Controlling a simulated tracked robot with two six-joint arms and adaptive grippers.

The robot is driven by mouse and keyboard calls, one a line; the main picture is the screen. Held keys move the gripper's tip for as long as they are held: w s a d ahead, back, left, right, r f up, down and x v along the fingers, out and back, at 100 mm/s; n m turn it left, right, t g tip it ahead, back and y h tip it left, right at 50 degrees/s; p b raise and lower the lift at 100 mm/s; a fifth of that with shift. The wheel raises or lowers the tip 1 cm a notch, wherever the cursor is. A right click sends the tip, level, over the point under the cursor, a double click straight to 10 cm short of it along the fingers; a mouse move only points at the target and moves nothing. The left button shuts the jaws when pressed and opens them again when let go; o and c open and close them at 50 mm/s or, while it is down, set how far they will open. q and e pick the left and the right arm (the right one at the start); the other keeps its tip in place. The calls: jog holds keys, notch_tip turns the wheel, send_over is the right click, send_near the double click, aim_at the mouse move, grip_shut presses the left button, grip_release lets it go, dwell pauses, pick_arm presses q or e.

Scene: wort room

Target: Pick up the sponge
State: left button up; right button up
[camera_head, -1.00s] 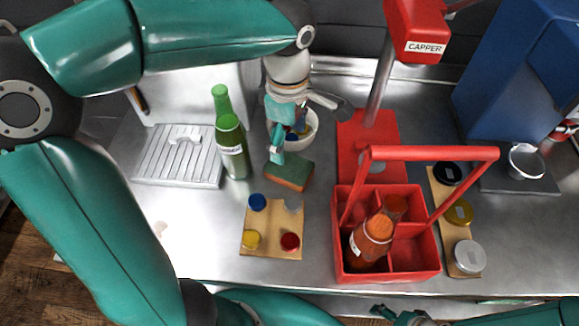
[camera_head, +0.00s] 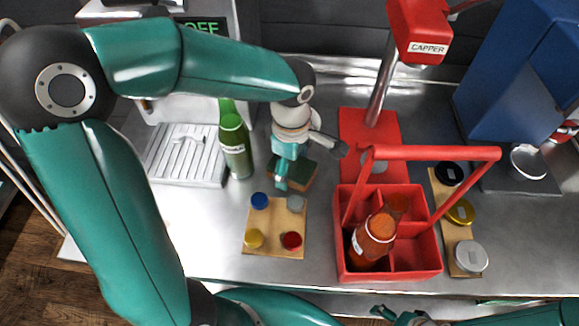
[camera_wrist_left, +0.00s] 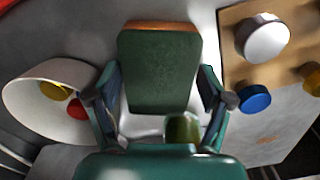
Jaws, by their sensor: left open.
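The sponge (camera_head: 303,174), green with an orange-brown layer, lies on the steel counter behind the board of caps. My left gripper (camera_head: 281,186) is over it in the head view and hides its left part. In the left wrist view the sponge (camera_wrist_left: 160,70) shows its green face between the two spread fingers of my left gripper (camera_wrist_left: 160,88). The fingers are open, one on each side, and I cannot tell if they touch it. My right gripper (camera_head: 398,316) shows only partly at the bottom edge, its jaws unclear.
A wooden board (camera_head: 275,238) with several coloured caps lies in front of the sponge. Green bottles (camera_head: 235,150) stand to the left, beside a ribbed tray (camera_head: 185,155). A red carrier (camera_head: 390,275) with brown bottles is to the right. A white bowl (camera_wrist_left: 30,90) with caps is beside the left gripper.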

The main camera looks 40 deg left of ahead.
aim_at(291, 165)
pick_arm(q)
jog(key=c, duration=0.5)
jog(key=shift+c, duration=0.2)
jog(key=shift+r, duration=0.15)
notch_tip(291, 165, up, 20)
jog(key=p, duration=0.1)
jog(key=shift+p, duration=0.35)
